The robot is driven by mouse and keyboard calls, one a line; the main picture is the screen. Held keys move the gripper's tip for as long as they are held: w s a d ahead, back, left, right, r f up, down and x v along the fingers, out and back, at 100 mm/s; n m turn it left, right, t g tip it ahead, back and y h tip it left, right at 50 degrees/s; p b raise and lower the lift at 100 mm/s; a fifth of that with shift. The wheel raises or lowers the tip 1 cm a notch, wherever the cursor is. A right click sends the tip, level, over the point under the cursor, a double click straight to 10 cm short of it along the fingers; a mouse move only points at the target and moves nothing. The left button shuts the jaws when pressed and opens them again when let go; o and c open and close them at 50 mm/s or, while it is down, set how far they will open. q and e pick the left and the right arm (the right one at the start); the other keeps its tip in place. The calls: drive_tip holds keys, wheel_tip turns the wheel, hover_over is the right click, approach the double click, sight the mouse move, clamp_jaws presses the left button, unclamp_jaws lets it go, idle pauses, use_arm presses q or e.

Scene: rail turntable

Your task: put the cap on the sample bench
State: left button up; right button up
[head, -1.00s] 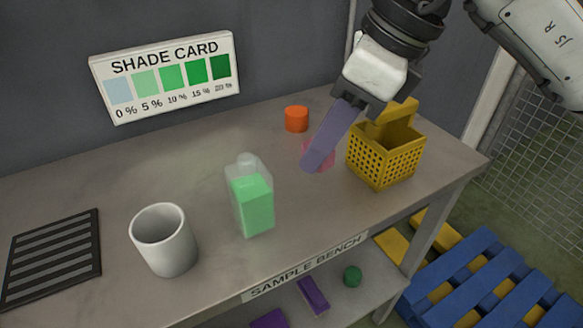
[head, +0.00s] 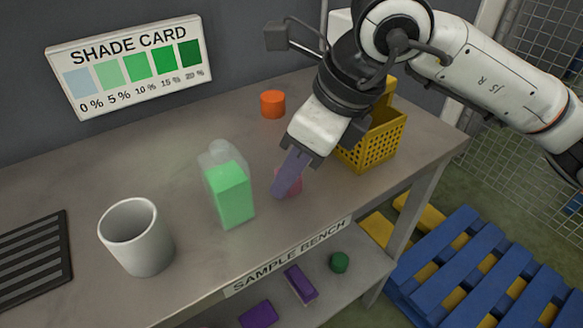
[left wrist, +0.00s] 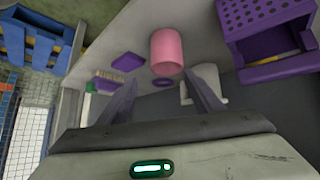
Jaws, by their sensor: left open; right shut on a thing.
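My right gripper (head: 288,177) is shut on a small pink round piece (head: 295,183), which I take for the cap. Its purple fingers hide part of the piece. They are over the sample bench (head: 110,175), between the green-filled bottle and the yellow basket. I cannot tell whether the piece touches the bench top. My left gripper (left wrist: 160,85) shows only in the left wrist view, open, with nothing between its fingers. A pink cylinder (left wrist: 166,52) stands beyond its fingertips, apart from them.
On the bench are a green-filled bottle (head: 229,193), a grey mug (head: 145,250), an orange cylinder (head: 272,104), a yellow basket (head: 375,148) and a dark slatted mat (head: 35,260). A lower shelf holds a green round piece (head: 339,262). A purple basket (left wrist: 268,40) is beyond my left gripper.

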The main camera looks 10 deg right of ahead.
drive_tip(key=shift+f, duration=0.1)
drive_tip(key=o, duration=1.2)
drive_tip(key=shift+c, duration=0.2)
drive_tip(key=shift+r, duration=0.35)
drive_tip(key=p+v, duration=0.1)
drive_tip(key=v, duration=1)
drive_tip(key=shift+r, duration=0.3)
drive_tip(key=shift+s+d, duration=0.1)
drive_tip(key=shift+s, duration=0.05)
